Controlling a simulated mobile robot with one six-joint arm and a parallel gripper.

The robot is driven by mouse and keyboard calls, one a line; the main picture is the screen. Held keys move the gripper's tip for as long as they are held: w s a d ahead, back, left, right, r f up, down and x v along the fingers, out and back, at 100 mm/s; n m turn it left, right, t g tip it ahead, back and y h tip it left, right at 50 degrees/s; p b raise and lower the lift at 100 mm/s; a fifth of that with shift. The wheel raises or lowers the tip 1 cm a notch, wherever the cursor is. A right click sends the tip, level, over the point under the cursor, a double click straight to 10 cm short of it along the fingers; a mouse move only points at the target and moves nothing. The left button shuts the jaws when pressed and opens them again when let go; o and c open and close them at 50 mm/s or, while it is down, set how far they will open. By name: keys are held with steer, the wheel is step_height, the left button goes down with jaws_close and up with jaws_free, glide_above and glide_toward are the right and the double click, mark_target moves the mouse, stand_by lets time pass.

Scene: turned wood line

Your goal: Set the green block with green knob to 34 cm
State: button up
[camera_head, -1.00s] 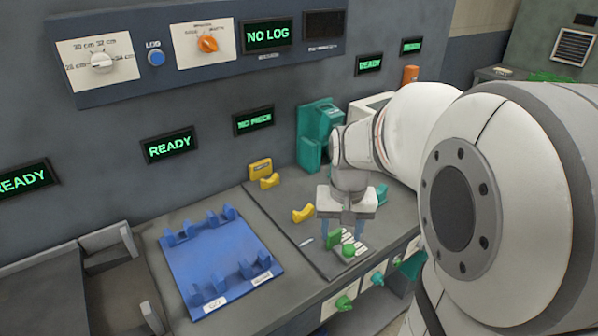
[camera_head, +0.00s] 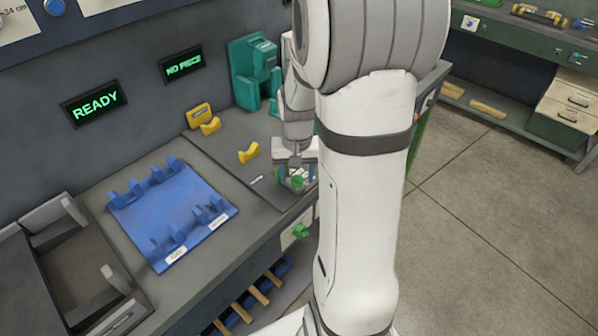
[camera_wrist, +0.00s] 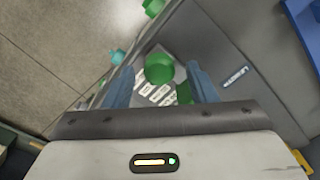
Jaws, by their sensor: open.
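The green block's round green knob (camera_wrist: 159,68) shows in the wrist view, with part of the green block (camera_wrist: 185,93) below it. Small white scale labels (camera_wrist: 150,92) lie beside the block, too small to read. My gripper (camera_wrist: 162,84) is open, with one blue finger on each side of the knob; I cannot tell whether either finger touches it. In the head view the knob (camera_head: 297,182) is small and sits low between the fingers of my gripper (camera_head: 296,176), close above the bench. My gripper and arm partly hide the block there.
A blue fixture plate (camera_head: 172,212) with upright cradles is left of the block. Yellow supports (camera_head: 249,153) and a teal machine (camera_head: 252,72) stand behind. Another green knob (camera_head: 301,230) is on the bench front. Displays read READY (camera_head: 94,103) and NO PIECE (camera_head: 182,65).

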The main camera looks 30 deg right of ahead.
jaws_close()
stand_by(0.5)
